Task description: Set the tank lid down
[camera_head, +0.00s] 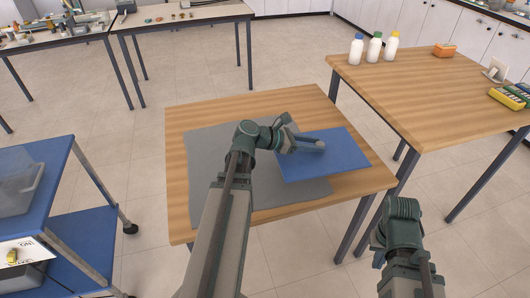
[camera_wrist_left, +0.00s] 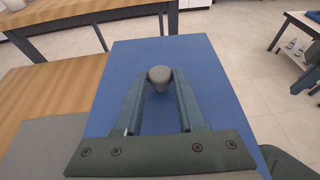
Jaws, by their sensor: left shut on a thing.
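The tank lid (camera_head: 342,160) is a flat blue rectangular panel over the right part of the grey mat (camera_head: 204,160) on the wooden table. It fills the middle of the left wrist view (camera_wrist_left: 205,70), with a round grey knob (camera_wrist_left: 160,76) on top. My left gripper (camera_head: 318,145) has its fingers on both sides of the knob and is shut on it. The lid looks about level; I cannot tell whether it touches the mat or hangs just above it. My right gripper (camera_head: 379,250) is off the table at lower right, its fingers not clearly visible.
The wooden table (camera_head: 185,215) has bare wood around the mat. A second wooden table (camera_head: 415,85) at right holds three white bottles (camera_head: 374,48), an orange block (camera_head: 444,50) and a yellow box (camera_head: 509,98). A blue trolley (camera_head: 85,232) stands at left.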

